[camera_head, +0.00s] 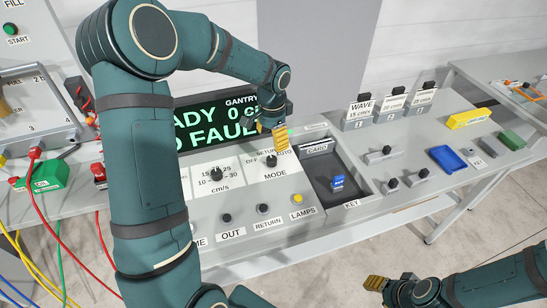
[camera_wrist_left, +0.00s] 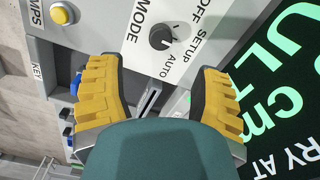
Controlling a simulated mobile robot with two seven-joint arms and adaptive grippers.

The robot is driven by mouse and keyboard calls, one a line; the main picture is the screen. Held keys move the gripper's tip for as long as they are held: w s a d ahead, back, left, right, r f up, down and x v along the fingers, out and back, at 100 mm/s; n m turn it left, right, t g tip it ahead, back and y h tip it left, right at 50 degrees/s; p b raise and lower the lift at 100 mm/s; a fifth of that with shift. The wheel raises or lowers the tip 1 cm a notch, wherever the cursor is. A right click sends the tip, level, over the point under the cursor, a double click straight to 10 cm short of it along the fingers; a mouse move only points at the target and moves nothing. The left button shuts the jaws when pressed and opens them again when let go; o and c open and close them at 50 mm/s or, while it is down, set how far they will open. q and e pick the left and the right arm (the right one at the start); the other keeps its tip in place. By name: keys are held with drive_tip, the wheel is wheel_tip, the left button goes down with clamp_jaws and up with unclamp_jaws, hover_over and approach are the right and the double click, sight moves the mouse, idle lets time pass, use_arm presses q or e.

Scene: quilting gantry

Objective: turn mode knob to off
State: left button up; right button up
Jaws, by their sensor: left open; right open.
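The mode knob (camera_head: 271,160) is a small black knob on a white plate marked OFF, SETUP and AUTO. In the left wrist view the knob (camera_wrist_left: 161,38) shows a pale mark on its label side; I cannot tell surely which label it points to. My left gripper (camera_head: 274,133) is open just above the knob, its yellow fingers apart. In the left wrist view the left gripper (camera_wrist_left: 158,85) has the knob beyond its fingertips, roughly between them, and not touched. My right gripper (camera_head: 386,289) is empty and open, low at the right, away from the console.
A green-lit display (camera_head: 215,122) stands close behind the left gripper. A cm/s knob (camera_head: 216,174) is left of the mode knob. A yellow lamps button (camera_head: 297,198) and a recessed key tray (camera_head: 312,167) are near. My left arm hides the console's left part.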

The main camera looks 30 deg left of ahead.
sight(273, 158)
use_arm(q)
wheel_tip(273, 158, down, 9)
drive_tip(key=shift+w+f, duration=0.1)
idle(0.4)
clamp_jaws()
